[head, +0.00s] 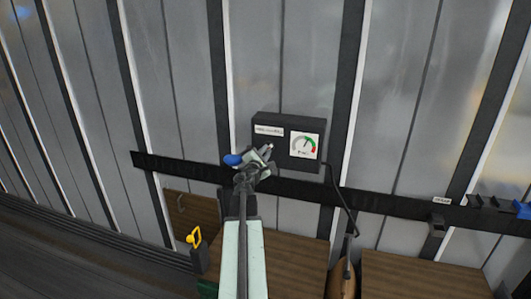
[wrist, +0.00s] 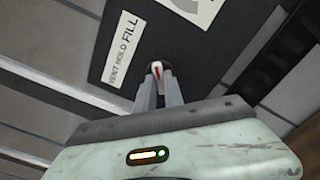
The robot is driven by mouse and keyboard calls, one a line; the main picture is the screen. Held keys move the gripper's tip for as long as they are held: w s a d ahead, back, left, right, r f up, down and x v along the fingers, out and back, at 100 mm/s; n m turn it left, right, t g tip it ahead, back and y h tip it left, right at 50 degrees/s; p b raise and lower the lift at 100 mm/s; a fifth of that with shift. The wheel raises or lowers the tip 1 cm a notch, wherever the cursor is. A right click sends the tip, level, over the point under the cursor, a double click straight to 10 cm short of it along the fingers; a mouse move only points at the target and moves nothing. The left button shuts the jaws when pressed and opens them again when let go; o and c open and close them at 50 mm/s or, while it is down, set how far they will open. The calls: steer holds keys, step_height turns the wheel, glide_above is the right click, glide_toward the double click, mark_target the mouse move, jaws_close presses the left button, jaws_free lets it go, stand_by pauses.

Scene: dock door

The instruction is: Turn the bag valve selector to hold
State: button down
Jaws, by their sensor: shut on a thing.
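The valve box (head: 287,120) is a dark box on the corrugated door, with a round dial gauge (head: 304,145) on its right side. In the wrist view its dark face (wrist: 185,50) carries a white label (wrist: 124,49) whose words end in HOLD and FILL. The selector knob (wrist: 157,69), pale with a red mark, shows between my fingertips. My gripper (head: 265,152) is at the lower left of the box and shut on the knob. The fingers hide part of the knob. I cannot tell which word its mark points to.
A dark rail (head: 390,204) runs across the door below the box. A black cable (head: 342,200) hangs from the box's right side. Wooden panels (head: 410,275) stand below. A yellow hook-like thing (head: 194,237) is at the lower left, blue pieces (head: 523,211) at the far right.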

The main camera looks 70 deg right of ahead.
steer(key=shift+n, duration=0.3)
steer(key=n, duration=0.4)
steer(key=shift+n, duration=2.6)
steer(key=c, duration=1.4)
jaws_free()
steer(key=shift+c, duration=0.2)
